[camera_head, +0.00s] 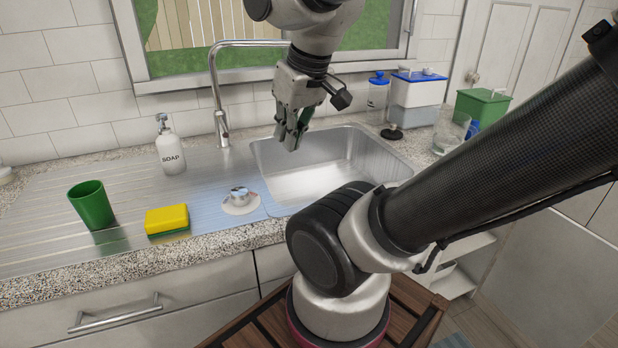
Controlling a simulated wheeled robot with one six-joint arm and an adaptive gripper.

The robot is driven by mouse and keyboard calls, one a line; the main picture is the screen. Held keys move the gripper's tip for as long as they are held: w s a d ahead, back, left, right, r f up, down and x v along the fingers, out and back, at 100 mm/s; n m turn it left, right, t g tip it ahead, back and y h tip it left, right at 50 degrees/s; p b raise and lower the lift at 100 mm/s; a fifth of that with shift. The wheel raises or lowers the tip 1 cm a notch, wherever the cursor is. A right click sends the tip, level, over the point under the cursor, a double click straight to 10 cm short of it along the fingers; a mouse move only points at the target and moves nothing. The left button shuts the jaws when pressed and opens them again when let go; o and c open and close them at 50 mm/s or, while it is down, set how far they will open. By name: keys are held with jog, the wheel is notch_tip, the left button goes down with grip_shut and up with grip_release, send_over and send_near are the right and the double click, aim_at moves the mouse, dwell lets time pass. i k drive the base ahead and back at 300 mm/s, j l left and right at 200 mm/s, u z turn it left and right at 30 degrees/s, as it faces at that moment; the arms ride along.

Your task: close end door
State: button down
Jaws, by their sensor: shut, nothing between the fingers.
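I cannot tell for sure which thing is the end door. A white panelled door (508,48) with a round knob stands at the back right. Low on the right, behind my arm, an open white compartment with shelves (455,284) shows at the counter's end; a pale flat panel (550,275) is beside it, and how they join is hidden. My gripper (291,143) points down over the left part of the sink, shut and empty, far from these doors.
The steel sink (370,160) and tall faucet (215,90) are near my gripper. A soap bottle (170,148), green cup (92,205) and yellow sponge (167,220) stand left. Lidded containers (417,92) and a clear glass (450,132) stand right. My arm crosses the right side.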

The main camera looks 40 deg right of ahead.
aim_at(555, 279)
jog(key=k+l, duration=0.15)
jog(key=l, duration=0.2)
jog(key=k+l, duration=0.1)
jog(key=l, duration=0.3)
jog(key=k+l, duration=0.15)
jog(key=l, duration=0.2)
jog(key=k+l, duration=0.25)
jog(key=l, duration=0.15)
jog(key=k+l, duration=0.2)
jog(key=l, duration=0.15)
jog(key=k+l, duration=0.25)
jog(key=l, duration=0.15)
jog(key=k+l, duration=0.25)
jog(key=k, duration=0.25)
jog(key=k+l+u, duration=0.1)
jog(key=k+l, duration=0.15)
jog(key=k, duration=0.2)
jog(key=k+l, duration=0.25)
jog(key=k, duration=0.25)
jog(key=k+l+u, duration=0.15)
jog(key=k+l, duration=0.6)
jog(key=l, duration=1.45)
jog(key=k+l, duration=0.15)
jog(key=k, duration=0.5)
jog(key=i+z, duration=0.3)
jog(key=i+l, duration=0.05)
jog(key=i, duration=0.05)
